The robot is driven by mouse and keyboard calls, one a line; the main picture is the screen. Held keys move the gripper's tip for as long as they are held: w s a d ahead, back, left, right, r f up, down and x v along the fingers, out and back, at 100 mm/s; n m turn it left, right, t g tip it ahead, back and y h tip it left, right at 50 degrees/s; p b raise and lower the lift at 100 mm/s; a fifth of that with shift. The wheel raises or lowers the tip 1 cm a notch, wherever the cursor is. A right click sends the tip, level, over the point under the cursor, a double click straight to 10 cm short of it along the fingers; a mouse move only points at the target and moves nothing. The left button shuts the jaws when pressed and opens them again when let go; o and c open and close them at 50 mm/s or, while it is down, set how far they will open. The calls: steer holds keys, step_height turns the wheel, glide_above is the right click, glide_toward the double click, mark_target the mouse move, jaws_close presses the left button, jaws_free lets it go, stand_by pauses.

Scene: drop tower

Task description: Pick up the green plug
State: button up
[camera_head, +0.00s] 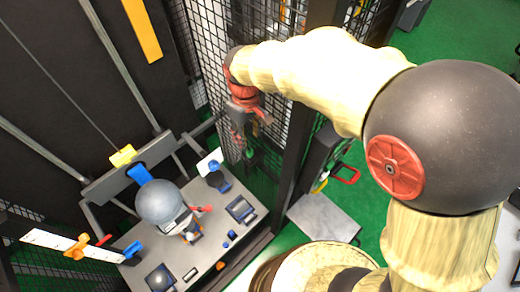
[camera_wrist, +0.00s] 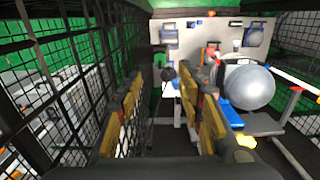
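My gripper (camera_head: 247,138) hangs beside the black wire mesh, above and behind the plate. In the wrist view my gripper (camera_wrist: 163,75) has its two yellow-and-dark fingers spread apart. Nothing is held between them.
A large grey ball (camera_head: 160,203) sits over the plate, with a blue strip (camera_head: 140,174) behind it. Dark square devices (camera_head: 241,209) stand on the plate. Black mesh panels (camera_wrist: 62,110) run close to the left of my gripper. A white bar (camera_head: 62,241) projects at left.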

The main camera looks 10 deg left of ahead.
mark_target(250, 151)
step_height(250, 151, down, 8)
steer(key=shift+r+p, duration=0.15)
steer(key=shift+p, duration=0.6)
steer(key=shift+s, duration=0.1)
steer(key=c, duration=0.3)
steer(key=c, duration=0.6)
steer(key=shift+r, duration=0.1)
steer(key=shift+c, duration=0.2)
